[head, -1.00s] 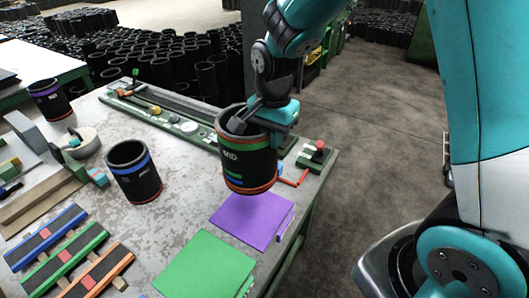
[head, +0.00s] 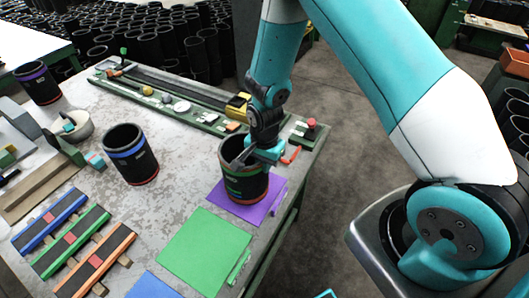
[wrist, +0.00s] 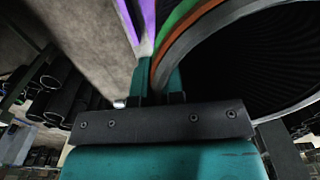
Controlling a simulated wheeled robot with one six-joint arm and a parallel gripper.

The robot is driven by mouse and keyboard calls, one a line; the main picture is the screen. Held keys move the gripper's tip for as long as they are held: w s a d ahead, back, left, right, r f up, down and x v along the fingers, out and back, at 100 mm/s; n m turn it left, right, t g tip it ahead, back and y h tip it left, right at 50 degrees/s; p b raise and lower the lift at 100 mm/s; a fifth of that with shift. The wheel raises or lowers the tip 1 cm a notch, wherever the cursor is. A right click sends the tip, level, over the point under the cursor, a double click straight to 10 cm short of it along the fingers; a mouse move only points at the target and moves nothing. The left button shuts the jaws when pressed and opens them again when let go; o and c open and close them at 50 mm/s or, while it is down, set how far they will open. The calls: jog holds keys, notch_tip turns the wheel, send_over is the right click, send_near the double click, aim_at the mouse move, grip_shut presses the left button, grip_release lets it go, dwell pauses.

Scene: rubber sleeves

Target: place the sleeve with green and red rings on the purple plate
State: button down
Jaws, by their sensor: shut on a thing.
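The black sleeve with green and red rings (head: 245,188) stands upright over the purple plate (head: 254,214) in the head view, its base at or just above the plate; I cannot tell if it touches. Part of the plate shows around its front and right side.
A green plate (head: 205,250) lies in front of the purple one, and a blue plate (head: 152,287) is partly cut off. A blue-ringed sleeve (head: 130,155) stands to the left, a purple-ringed one (head: 38,85) farther back. A long green rail (head: 165,100) lies behind. The table's right edge is close.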

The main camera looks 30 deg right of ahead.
jog(key=shift+f, duration=0.35)
jog(key=shift+f, duration=0.2)
jog(key=c, duration=1.2)
grip_release()
jog(key=shift+c, duration=0.2)
jog(key=shift+r, duration=0.15)
